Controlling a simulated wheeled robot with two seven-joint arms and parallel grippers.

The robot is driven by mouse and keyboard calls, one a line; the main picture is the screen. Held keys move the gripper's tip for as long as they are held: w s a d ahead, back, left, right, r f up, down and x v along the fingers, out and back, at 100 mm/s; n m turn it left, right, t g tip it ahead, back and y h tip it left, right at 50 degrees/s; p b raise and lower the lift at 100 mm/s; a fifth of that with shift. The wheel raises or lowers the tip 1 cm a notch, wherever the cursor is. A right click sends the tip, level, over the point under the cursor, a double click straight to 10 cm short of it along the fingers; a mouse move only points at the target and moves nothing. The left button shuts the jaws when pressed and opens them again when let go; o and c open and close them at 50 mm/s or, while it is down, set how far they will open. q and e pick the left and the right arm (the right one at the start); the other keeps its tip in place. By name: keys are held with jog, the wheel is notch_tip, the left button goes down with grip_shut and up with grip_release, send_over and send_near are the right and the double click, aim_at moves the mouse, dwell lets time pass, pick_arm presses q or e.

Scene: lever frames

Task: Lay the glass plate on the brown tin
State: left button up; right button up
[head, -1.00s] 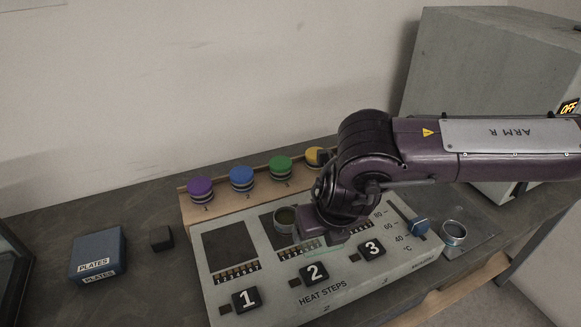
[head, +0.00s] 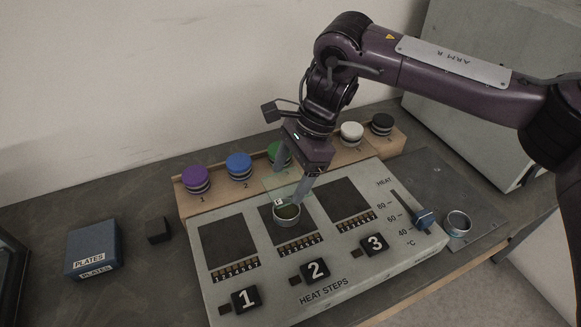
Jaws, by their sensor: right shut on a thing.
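The glass plate (head: 274,186) is a thin, clear, greenish sheet, hard to make out. My right gripper (head: 293,188) is shut on it and points down over the middle dark panel of the heater. A small round tin (head: 288,219) with a metal rim and dark olive-brown content stands on that panel, just below the gripper and plate. The plate's lower edge overlaps the tin in the picture; I cannot tell whether they touch. My left gripper is not in view.
The heater box (head: 225,209) has keys 1, 2 and 3 and a blue slider (head: 425,218). A wooden rack (head: 220,199) of coloured-lid jars stands behind it. Another metal tin (head: 458,224) is at right. A blue PLATES box (head: 93,246) and small black block (head: 158,230) are left.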

aim_at(294, 182)
jog(key=shift+f+b, duration=1.85)
jog(key=shift+f, duration=0.9)
jog(key=shift+s, duration=0.1)
jog(key=shift+f, duration=0.5)
dwell(0.4)
jog(key=o, duration=1.1)
jog(key=shift+o, duration=0.2)
